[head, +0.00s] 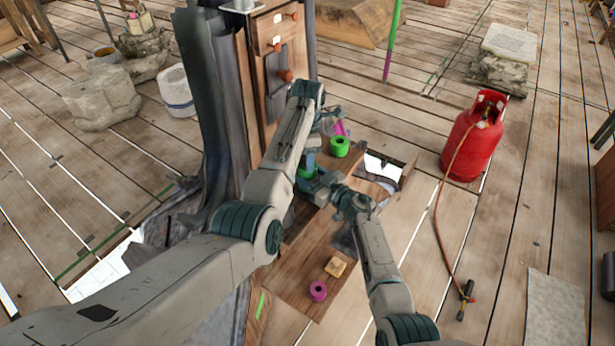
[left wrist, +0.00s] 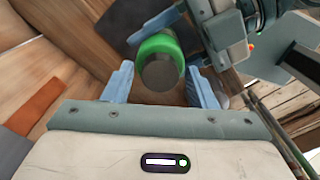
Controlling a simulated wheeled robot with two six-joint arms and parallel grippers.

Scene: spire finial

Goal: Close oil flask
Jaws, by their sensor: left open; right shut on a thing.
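Whether the grey end is a separate cap I cannot tell.
A green ring-shaped piece (head: 340,146), a magenta one (head: 318,291) and a small tan block (head: 335,267) sit on the wooden bench (head: 293,268). A wooden cabinet with orange knobs (head: 286,75) stands behind. A red gas cylinder (head: 472,140) with a hose stands right.

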